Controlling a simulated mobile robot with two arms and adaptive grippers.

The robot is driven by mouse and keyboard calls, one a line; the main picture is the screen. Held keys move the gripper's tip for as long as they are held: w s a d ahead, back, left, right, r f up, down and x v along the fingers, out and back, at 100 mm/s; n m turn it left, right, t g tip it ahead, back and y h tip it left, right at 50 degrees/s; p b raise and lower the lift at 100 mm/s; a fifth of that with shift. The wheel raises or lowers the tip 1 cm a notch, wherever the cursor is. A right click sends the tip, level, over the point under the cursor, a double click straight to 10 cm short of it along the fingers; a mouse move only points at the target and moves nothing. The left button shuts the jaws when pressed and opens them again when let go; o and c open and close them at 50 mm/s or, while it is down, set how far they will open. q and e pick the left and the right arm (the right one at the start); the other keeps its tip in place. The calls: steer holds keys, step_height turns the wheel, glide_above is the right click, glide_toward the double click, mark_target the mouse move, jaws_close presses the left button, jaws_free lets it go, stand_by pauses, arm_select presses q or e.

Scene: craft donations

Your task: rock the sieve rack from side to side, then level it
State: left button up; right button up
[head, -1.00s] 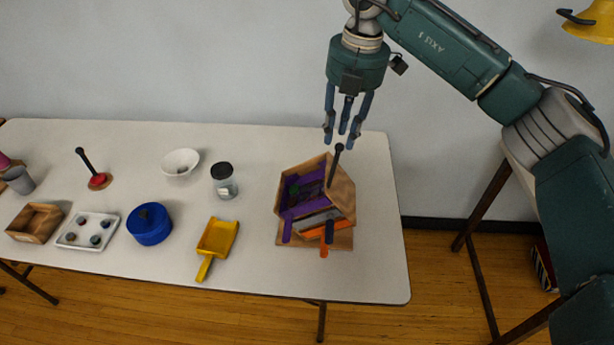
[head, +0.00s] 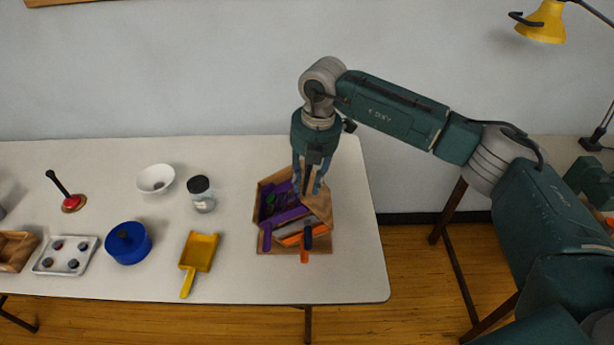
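The sieve rack (head: 259,212) is a wooden box on a wooden base at the right end of the table. Purple and orange trays with handles show in it, and it looks tilted on its base. My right gripper (head: 307,189) points down over the rack's back right side, its fingers on either side of the rack's dark upright lever. The fingers hide most of the lever, and I cannot tell whether they press on it. My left gripper is not in view.
Left of the rack are a yellow scoop (head: 201,249), a lidded jar (head: 202,201), a white bowl (head: 155,187), a blue pot (head: 137,253), a white tray (head: 50,269) and a red-based stick (head: 73,203). The table's right edge is near the rack.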

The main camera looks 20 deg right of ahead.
steer(key=shift+f, duration=0.35)
jaws_close()
